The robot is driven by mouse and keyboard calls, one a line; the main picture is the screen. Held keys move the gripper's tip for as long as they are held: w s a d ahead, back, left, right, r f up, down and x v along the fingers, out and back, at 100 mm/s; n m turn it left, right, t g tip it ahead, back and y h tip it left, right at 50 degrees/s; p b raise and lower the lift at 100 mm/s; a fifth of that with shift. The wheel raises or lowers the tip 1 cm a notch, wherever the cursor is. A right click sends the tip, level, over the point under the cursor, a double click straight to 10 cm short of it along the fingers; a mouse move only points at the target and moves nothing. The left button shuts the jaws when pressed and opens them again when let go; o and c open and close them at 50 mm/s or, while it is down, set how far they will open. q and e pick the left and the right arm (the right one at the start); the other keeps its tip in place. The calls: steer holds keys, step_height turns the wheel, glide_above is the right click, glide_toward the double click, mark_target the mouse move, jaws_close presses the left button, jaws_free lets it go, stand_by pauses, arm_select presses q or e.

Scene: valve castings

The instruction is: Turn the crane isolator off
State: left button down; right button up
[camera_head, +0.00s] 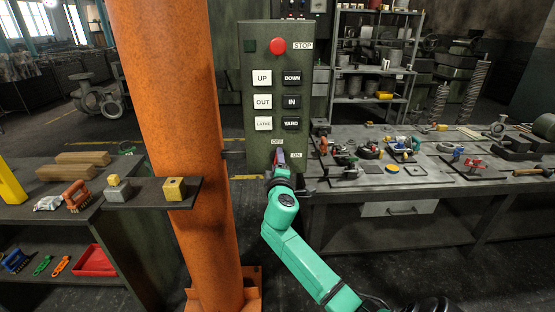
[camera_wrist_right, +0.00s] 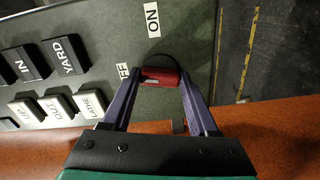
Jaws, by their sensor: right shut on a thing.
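A grey-green control box (camera_head: 257,105) stands beside an orange column, with the crane isolator low on its face. The isolator's red handle (camera_wrist_right: 162,76) shows between my fingers in the wrist view. My right gripper (camera_head: 279,163) is shut on this handle. An OFF label (camera_head: 277,141) is above the handle and an ON label (camera_head: 296,155) is to its right. In the wrist view the handle's long side lies roughly in line with the partly hidden OFF label (camera_wrist_right: 122,72), not the ON label (camera_wrist_right: 152,20). My left gripper is not in view.
The box also bears a red STOP button (camera_head: 278,46) and several black and white push buttons above the isolator. The orange column (camera_head: 172,120) is close on the left. A cluttered workbench (camera_head: 420,188) stands to the right, and a small shelf (camera_head: 145,205) sticks out at left.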

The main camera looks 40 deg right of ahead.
steer(key=shift+n+p, duration=0.4)
steer(key=shift+n, duration=0.8)
steer(key=shift+f, duration=0.1)
steer(key=o, duration=1.4)
steer(key=shift+s, duration=0.1)
steer(key=b+v, duration=0.2)
steer(key=v, duration=1.2)
steer(key=shift+s+a, duration=0.15)
